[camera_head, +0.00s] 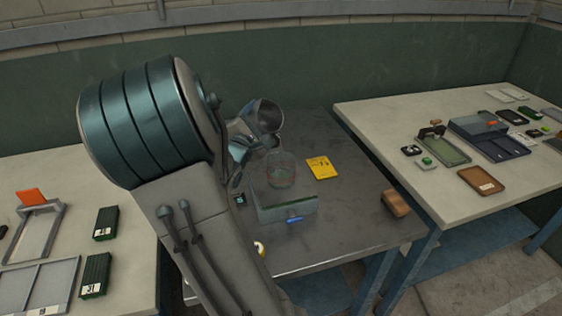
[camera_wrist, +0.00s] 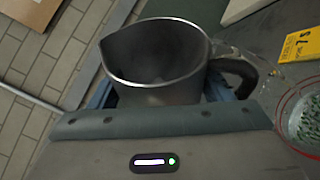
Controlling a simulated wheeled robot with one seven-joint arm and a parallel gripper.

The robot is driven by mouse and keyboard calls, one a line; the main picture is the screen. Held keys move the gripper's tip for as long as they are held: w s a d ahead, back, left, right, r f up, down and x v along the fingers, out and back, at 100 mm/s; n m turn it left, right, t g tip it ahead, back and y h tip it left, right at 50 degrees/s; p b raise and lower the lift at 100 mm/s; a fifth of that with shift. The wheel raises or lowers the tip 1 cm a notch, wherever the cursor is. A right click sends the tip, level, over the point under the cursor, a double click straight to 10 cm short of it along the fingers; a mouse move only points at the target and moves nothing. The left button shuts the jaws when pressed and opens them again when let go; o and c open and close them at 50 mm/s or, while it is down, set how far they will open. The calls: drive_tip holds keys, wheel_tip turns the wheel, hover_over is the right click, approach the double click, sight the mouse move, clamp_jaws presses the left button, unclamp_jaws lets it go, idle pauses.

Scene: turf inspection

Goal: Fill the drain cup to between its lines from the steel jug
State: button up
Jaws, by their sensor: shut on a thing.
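The steel jug (camera_head: 268,114) is held by my gripper (camera_head: 240,148) above and behind the drain cup. It looks tilted in the head view. The wrist view shows the jug (camera_wrist: 155,62) with a dark inside, its spout to the left and its handle to the right, on the cup's side. I cannot tell the liquid level in it, and no stream shows. The clear drain cup (camera_head: 281,171) has a red line around it and stands on a grey-green box (camera_head: 285,207). In the wrist view the cup (camera_wrist: 304,115) is cut off at the right edge, with green-grey granules inside.
A yellow card (camera_head: 321,168) lies right of the cup. A brown block (camera_head: 396,203) is at the grey table's right edge. A blue item (camera_head: 294,219) is at the box's front. The right-hand table (camera_head: 400,125) holds trays and small parts. Bare tabletop lies between card and block.

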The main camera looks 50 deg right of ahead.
drive_tip(key=shift+w+a+f+m+b, duration=0.1)
drive_tip(key=shift+w+f+m+b, duration=0.1)
drive_tip(key=shift+m+b, duration=0.5)
idle(0.5)
drive_tip(key=shift+r+h, duration=0.15)
drive_tip(key=shift+h, duration=0.25)
drive_tip(key=shift+w+r+n+y+p, duration=0.1)
drive_tip(key=shift+r+n+y+p, duration=0.35)
drive_tip(key=shift+p, duration=0.6)
drive_tip(key=r+n+p, duration=0.1)
drive_tip(key=n+p, duration=0.1)
drive_tip(key=p, duration=0.1)
drive_tip(key=shift+r+y+p, duration=0.1)
drive_tip(key=shift+y+p, duration=0.25)
drive_tip(key=shift+w+f+n+g+y+p, duration=0.2)
drive_tip(key=shift+f+n+p, duration=0.2)
drive_tip(key=shift+n, duration=0.25)
drive_tip(key=shift+w+f+n+g+y+p, duration=0.1)
drive_tip(key=shift+w+f+n+p, duration=0.15)
drive_tip(key=shift+f+n, duration=0.3)
drive_tip(key=shift+w+f, duration=0.1)
drive_tip(key=shift+f, duration=0.05)
drive_tip(key=shift+n, duration=0.25)
